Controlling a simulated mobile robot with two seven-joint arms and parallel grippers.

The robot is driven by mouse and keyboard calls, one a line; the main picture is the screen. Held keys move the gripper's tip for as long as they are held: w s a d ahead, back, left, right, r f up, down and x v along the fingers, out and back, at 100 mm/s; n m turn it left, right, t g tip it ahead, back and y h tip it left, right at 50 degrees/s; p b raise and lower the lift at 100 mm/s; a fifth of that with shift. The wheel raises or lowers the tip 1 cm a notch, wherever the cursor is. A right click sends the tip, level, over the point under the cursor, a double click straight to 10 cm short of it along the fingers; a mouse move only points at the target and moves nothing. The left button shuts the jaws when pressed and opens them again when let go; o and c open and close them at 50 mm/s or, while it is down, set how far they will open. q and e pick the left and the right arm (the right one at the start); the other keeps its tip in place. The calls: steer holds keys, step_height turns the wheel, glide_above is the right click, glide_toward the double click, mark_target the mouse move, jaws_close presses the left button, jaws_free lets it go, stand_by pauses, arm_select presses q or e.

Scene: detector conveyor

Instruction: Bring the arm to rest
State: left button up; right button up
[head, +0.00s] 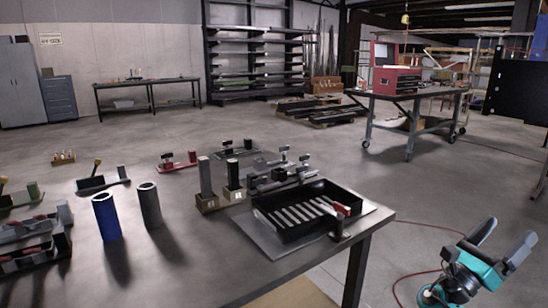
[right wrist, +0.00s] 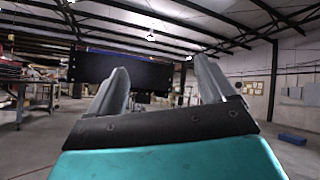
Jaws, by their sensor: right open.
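My right gripper (head: 502,243) is at the lower right of the head view, off the table's right side and over bare floor. Its two grey fingers are spread apart with nothing between them. In the right wrist view the fingers of my right gripper (right wrist: 160,90) point out into the room, apart and empty. My left gripper is not in view.
A dark table (head: 185,255) carries a blue cylinder (head: 106,217), a grey cylinder (head: 149,204), a black tray with a striped bed (head: 262,222) and several small fixtures. A wheeled bench with a red toolbox (head: 397,79) stands behind. Open floor (head: 440,190) lies around my right gripper.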

step_height(320, 180, down, 12)
steer(key=s+d+t+y, duration=0.2)
steer(key=t+y, duration=0.2)
steer(key=y, duration=0.4)
steer(key=s+a+f+m+y, duration=0.3)
steer(key=f+y, duration=0.1)
steer(key=f, duration=0.3)
steer(key=s+a+f+m+y, duration=0.2)
steer(key=a+f+y, duration=0.25)
steer(key=f, duration=0.25)
steer(key=s+a+f+m+g+y, duration=0.1)
steer(key=s+a+f+m+y, duration=0.3)
steer(key=s+a+m+y, duration=0.65)
steer(key=s+a+r+m+p, duration=0.1)
steer(key=a+m, duration=0.2)
steer(key=a, duration=0.4)
steer(key=s+a+r+m+t+p, duration=0.1)
steer(key=a+r+m, duration=0.1)
steer(key=a, duration=0.5)
steer(key=shift+a+r+m, duration=0.15)
steer(key=shift+r+m, duration=0.15)
steer(key=shift+m, duration=0.55)
